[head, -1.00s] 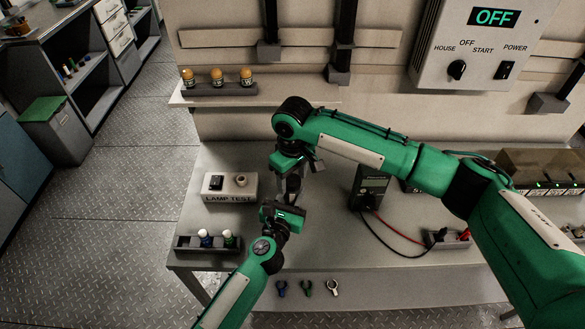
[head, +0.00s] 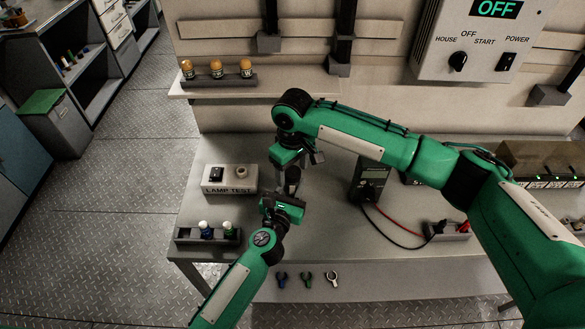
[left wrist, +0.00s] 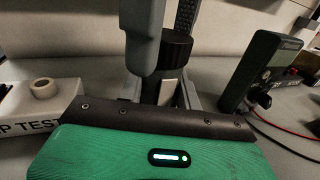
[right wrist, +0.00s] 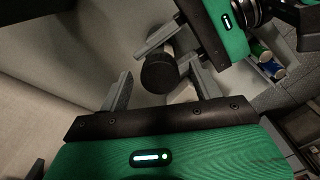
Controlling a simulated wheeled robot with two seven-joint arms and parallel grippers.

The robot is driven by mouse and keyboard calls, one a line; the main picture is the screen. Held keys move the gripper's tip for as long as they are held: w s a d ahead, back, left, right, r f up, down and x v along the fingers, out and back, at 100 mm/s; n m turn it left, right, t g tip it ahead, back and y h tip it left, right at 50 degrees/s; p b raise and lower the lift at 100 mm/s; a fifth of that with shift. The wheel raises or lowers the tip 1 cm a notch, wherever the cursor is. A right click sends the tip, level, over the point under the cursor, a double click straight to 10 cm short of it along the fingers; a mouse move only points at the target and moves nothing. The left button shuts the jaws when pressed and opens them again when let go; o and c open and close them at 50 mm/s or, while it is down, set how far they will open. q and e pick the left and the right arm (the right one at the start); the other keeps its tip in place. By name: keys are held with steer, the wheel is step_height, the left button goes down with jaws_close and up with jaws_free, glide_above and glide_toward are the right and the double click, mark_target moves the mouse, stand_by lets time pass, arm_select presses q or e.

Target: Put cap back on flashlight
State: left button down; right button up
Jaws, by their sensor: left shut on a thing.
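A dark cylinder with a ribbed black end, apparently the flashlight, stands between my grippers in the head view (head: 292,176). It also shows in the left wrist view (left wrist: 176,50) and end-on in the right wrist view (right wrist: 159,74). My left gripper (head: 284,203) is shut on its lower part, above the bench. My right gripper (right wrist: 160,88) is open, its fingers apart on either side of the ribbed end, with visible gaps. In the head view the right gripper (head: 298,160) is just above the left. I cannot tell whether the ribbed end is the cap.
The lamp test box (head: 230,179) stands left of my grippers. A rack (head: 187,234) with blue and green items is at the bench's front left. A multimeter (head: 370,181) with red and black leads stands to the right. Several yellow-topped lamps sit on a back shelf (head: 210,88).

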step_height(320, 180, up, 12)
stand_by(0.6)
arm_select(q)
steer(key=c, duration=0.9)
jaws_free()
steer(key=shift+b+v, duration=1.2)
steer(key=shift+v, duration=5.7)
arm_select(e)
steer(key=shift+f, duration=1.2)
